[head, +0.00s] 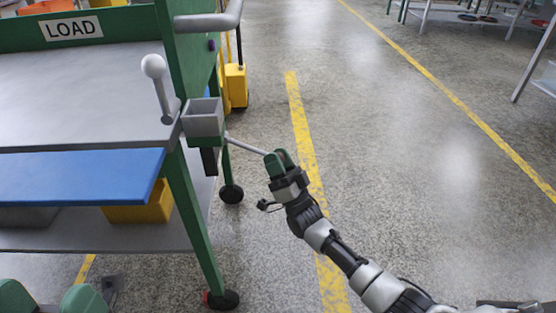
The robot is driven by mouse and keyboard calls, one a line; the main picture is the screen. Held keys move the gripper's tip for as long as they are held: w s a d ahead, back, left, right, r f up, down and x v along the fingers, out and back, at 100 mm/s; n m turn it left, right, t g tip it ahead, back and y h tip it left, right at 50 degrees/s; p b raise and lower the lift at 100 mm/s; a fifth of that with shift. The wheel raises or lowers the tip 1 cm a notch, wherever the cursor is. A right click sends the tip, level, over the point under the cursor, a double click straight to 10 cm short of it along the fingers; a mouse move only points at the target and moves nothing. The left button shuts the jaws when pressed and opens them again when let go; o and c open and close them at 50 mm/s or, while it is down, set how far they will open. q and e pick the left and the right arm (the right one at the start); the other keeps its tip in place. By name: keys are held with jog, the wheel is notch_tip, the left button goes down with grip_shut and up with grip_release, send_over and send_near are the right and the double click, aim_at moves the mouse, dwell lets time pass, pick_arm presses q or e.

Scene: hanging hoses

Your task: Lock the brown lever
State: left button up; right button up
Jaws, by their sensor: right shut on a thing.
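A thin grey lever rod (245,146) sticks out to the right from beside the grey box (203,118) at the cart's corner. My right gripper (279,160) is shut on the outer end of this lever, and its fingers hide the knob or tip. No brown shows on the visible rod. A second, pale lever (160,90) with a ball knob stands up on the cart's top, leaning slightly. My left gripper (48,299) shows only partly at the bottom left edge, with its two green fingers apart and nothing seen between them.
The green cart (187,205) with a LOAD sign (71,29) and a blue shelf (80,176) fills the left. A yellow bin (142,208) sits on its lower shelf. Open floor (420,170) lies to the right, with tables at the far right.

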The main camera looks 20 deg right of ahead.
jog(key=shift+w+d+h, duration=0.15)
jog(key=shift+d+h, duration=0.1)
jog(key=shift+h, duration=0.05)
jog(key=o, duration=1.1)
jog(key=shift+w+f, duration=0.15)
jog(key=shift+a, duration=0.1)
jog(key=p+v, duration=0.1)
jog(key=v, duration=1)
